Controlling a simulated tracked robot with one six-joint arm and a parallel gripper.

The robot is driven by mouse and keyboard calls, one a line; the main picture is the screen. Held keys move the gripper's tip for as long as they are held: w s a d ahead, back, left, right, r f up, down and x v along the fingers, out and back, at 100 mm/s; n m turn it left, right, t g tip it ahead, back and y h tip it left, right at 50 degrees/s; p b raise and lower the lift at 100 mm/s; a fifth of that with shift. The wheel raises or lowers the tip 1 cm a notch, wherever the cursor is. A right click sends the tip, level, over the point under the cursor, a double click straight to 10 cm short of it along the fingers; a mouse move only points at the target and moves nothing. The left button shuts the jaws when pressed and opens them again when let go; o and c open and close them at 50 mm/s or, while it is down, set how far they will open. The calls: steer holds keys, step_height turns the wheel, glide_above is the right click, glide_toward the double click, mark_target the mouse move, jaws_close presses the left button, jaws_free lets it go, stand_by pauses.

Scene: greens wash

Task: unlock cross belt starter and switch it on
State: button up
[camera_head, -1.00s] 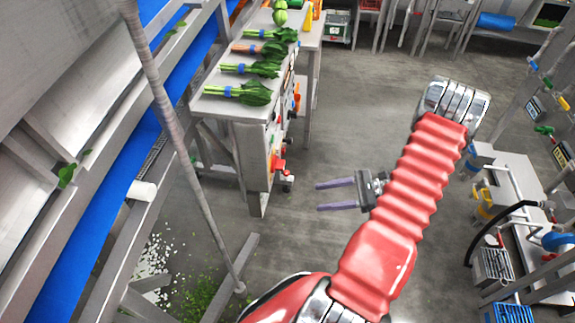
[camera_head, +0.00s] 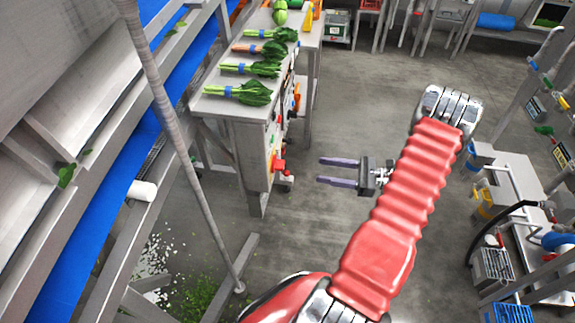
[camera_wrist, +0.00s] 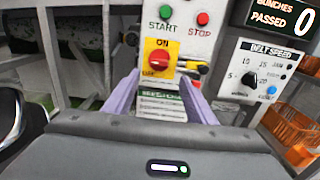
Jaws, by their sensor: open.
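My gripper (camera_head: 338,172) is open and empty, its two purple fingers pointing left at the side of the bunching table. In the wrist view the fingers (camera_wrist: 160,77) reach towards a yellow plate (camera_wrist: 151,72) with a red rotary knob (camera_wrist: 160,61) and the word ON above it. The fingertips show on either side of the plate's lower part; I cannot tell whether they touch anything. A yellow and black piece (camera_wrist: 198,68) sits just right of the plate; its exact shape is unclear. Above are a green START button (camera_wrist: 166,12) and a red STOP button (camera_wrist: 202,18).
A belt speed panel (camera_wrist: 262,70) and an orange crate (camera_wrist: 290,128) are at the right in the wrist view. The steel table (camera_head: 230,108) carries several leafy bunches. A slanted pole (camera_head: 185,150) and blue conveyor (camera_head: 75,235) stand left. Floor under my gripper is clear.

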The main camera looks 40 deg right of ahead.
mark_target(279, 165)
steer(key=x, duration=1.3)
steer(key=shift+c, duration=0.5)
steer(key=c, duration=0.9)
steer(key=shift+c, duration=0.2)
